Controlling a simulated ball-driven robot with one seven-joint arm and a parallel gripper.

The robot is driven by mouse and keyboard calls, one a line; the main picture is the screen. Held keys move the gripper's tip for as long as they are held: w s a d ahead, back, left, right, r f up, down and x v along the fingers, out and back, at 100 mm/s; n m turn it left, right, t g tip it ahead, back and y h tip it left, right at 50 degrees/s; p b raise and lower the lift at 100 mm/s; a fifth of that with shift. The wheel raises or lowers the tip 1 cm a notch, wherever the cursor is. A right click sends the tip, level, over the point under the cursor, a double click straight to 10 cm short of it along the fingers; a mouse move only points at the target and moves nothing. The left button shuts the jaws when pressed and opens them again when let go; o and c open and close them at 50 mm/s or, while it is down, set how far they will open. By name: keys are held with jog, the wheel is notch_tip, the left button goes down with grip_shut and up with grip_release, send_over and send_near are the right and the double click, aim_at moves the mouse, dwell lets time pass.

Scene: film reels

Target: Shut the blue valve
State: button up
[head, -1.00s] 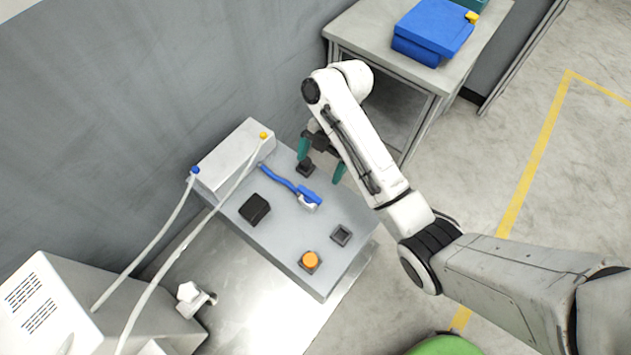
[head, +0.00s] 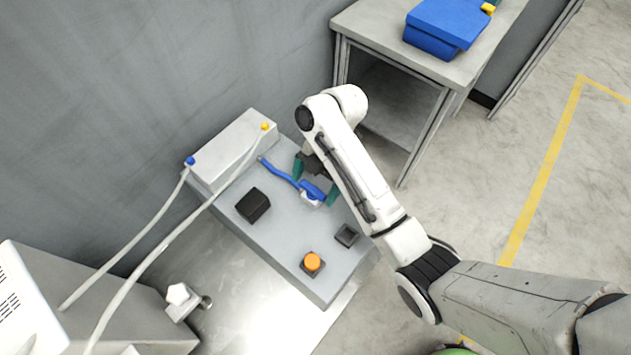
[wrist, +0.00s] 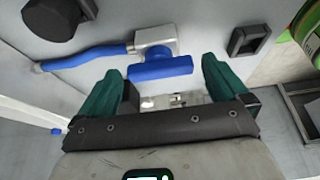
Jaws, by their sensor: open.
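The blue valve (head: 313,191) lies on the grey bench top, with a blue handle, a pale metal body and a blue hose (head: 279,172) running to its left. In the wrist view the blue handle (wrist: 160,69) lies crosswise just ahead of my gripper, between the lines of its two fingers. My gripper (head: 315,181) has green fingers, spread apart on either side of the handle in the head view. In the wrist view my gripper (wrist: 162,72) is open and empty. I cannot tell whether a finger touches the handle.
A black block (head: 253,205), an orange button (head: 312,262) and a small dark square socket (head: 346,235) are on the bench. A light grey box (head: 233,150) stands at its back. A grey table (head: 465,72) with a blue case stands behind my arm.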

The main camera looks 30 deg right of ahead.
jog(key=shift+c, duration=0.3)
jog(key=c, duration=0.9)
jog(key=shift+r+m+p, duration=0.15)
jog(key=shift+m+p, duration=0.15)
jog(key=shift+p, duration=0.15)
jog(key=m+p, duration=0.1)
jog(key=m+t+p, duration=0.1)
jog(key=p, duration=0.1)
jog(key=shift+s+r+m, duration=0.1)
jog(key=shift+s+m, duration=0.1)
jog(key=shift+m, duration=0.2)
jog(key=m+t+p, duration=0.2)
jog(key=m+p, duration=0.3)
jog(key=shift+s, duration=0.2)
jog(key=m+p, duration=0.1)
jog(key=m, duration=0.1)
jog(key=m+t+h+p, duration=0.1)
jog(key=m+p, duration=0.1)
jog(key=shift+s+a+m+t, duration=0.1)
jog(key=shift+s+m+t, duration=0.05)
jog(key=shift+m+t, duration=0.2)
jog(key=m+h+p, duration=0.1)
jog(key=m, duration=0.1)
jog(key=m+t+h+p, duration=0.1)
jog(key=m, duration=0.1)
jog(key=shift+a+f+m, duration=0.15)
jog(key=shift+f+m, duration=0.05)
jog(key=shift+m, duration=0.15)
